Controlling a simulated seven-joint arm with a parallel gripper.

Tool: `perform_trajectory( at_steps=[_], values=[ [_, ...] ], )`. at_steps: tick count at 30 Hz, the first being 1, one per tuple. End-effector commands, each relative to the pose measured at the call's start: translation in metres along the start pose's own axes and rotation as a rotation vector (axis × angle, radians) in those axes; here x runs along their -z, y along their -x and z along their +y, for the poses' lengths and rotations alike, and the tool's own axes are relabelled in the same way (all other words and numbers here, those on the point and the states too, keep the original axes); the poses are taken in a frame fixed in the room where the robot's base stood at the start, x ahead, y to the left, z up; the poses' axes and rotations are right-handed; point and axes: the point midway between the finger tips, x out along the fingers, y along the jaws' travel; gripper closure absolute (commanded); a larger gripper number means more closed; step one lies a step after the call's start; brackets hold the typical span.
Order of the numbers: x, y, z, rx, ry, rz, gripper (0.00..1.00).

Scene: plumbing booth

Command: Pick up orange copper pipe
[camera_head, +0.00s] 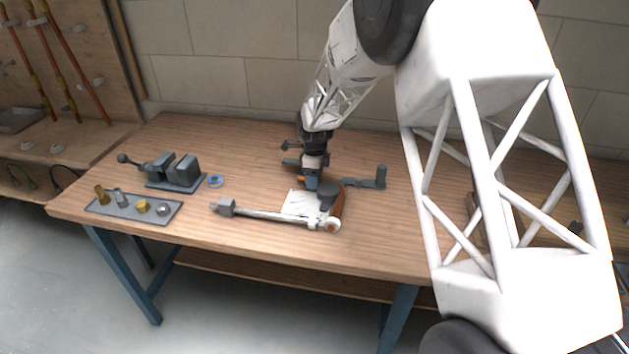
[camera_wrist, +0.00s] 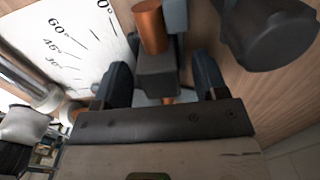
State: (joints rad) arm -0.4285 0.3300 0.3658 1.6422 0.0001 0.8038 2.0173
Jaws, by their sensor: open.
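An orange copper pipe (camera_head: 338,206) lies at the right side of a pipe bender (camera_head: 270,215) on the wooden bench, partly hidden by the bender's dark round part. In the wrist view an orange cylinder (camera_wrist: 150,25) shows beyond a grey block (camera_wrist: 156,76), with a small orange bit on the near side of the block. My gripper (camera_wrist: 160,64) is open, with one dark finger on each side of the grey block and no clear contact. In the head view my gripper (camera_head: 312,172) is low over the bench just behind the bender, and its fingertips are hard to make out.
The bender's white degree plate (camera_wrist: 55,45) and a dark round part (camera_wrist: 265,30) lie close to the fingers. A grey vise (camera_head: 175,172), a tray (camera_head: 132,208) of small fittings and a blue ring (camera_head: 215,181) are at left. The bench front is clear.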

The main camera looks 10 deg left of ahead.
Motion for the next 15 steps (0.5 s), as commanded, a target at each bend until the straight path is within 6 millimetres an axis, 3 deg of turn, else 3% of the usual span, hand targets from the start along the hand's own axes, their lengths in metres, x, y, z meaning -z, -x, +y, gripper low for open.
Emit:
perform_trajectory(
  at_steps=[13, 15],
  values=[
    [0.0000, 0.0003, 0.0000, 0.000, 0.000, 0.000, 0.34],
    [0.0000, 0.0003, -0.0001, 0.000, 0.000, 0.000, 0.42]
  ],
)
